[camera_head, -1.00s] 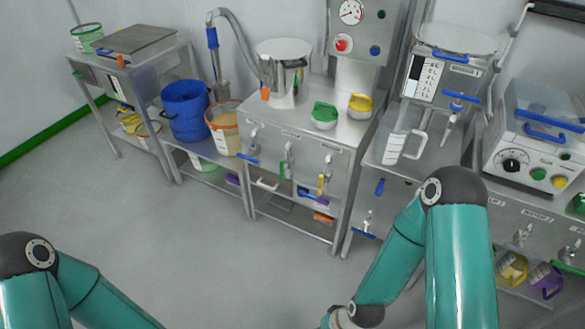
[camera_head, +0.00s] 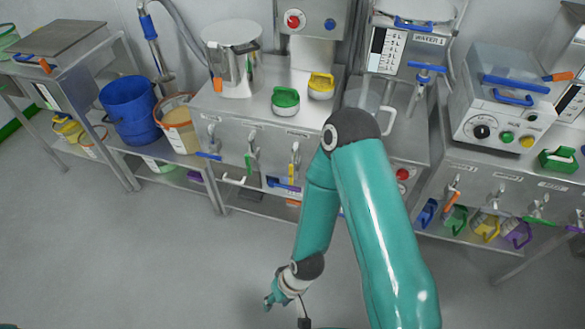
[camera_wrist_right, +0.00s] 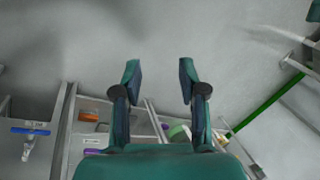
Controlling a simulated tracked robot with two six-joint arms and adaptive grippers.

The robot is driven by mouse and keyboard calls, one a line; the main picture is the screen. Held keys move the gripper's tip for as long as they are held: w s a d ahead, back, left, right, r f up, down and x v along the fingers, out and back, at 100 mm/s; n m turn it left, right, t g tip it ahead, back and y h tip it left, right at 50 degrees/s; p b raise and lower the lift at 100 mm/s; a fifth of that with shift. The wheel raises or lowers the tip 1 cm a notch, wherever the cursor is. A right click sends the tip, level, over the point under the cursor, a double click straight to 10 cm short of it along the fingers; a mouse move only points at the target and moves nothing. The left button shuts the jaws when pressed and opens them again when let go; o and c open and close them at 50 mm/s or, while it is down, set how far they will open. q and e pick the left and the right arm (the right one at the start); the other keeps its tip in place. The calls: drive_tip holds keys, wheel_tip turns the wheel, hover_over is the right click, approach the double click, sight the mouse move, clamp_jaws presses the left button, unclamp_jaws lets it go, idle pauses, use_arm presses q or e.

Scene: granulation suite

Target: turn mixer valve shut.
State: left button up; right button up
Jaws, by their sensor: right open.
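Three valve taps show on the front of the middle steel bench (camera_head: 232,121): one with a blue lever (camera_head: 208,156), one with a green lever (camera_head: 248,166), one with a yellow lever (camera_head: 291,172). Their labels are too small to read, so I cannot tell which is the mixer valve. Another blue-handled valve (camera_head: 427,68) is on the WATER 1 tank. My right gripper (camera_head: 272,299) hangs low over the floor in front of the bench, apart from the valves. In the wrist view the right gripper (camera_wrist_right: 160,80) is open and empty. My left gripper is out of view.
A steel pot (camera_head: 232,70) and green (camera_head: 285,101) and yellow (camera_head: 320,86) lidded items stand on the bench. A blue bucket (camera_head: 130,115) is at left, a control box (camera_head: 500,110) at right. The floor (camera_head: 130,260) in front is clear.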

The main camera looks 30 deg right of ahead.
drive_tip(key=w+f+t+h+b, duration=0.1)
drive_tip(key=w+f+t+b, duration=0.25)
drive_tip(key=w, duration=0.25)
drive_tip(key=m+t+h+b, duration=0.7)
drive_tip(key=m+h+b, duration=0.1)
drive_tip(key=h+b, duration=1)
approach(290, 170)
drive_tip(key=shift+y, duration=0.7)
drive_tip(key=b+x, duration=0.1)
drive_tip(key=x, duration=0.2)
drive_tip(key=b+x, duration=0.1)
drive_tip(key=x, duration=0.3)
drive_tip(key=b+x, duration=0.1)
drive_tip(key=x, duration=0.2)
drive_tip(key=shift+d+r, duration=0.4)
drive_tip(key=shift+d, duration=0.1)
drive_tip(key=shift+c, duration=0.2)
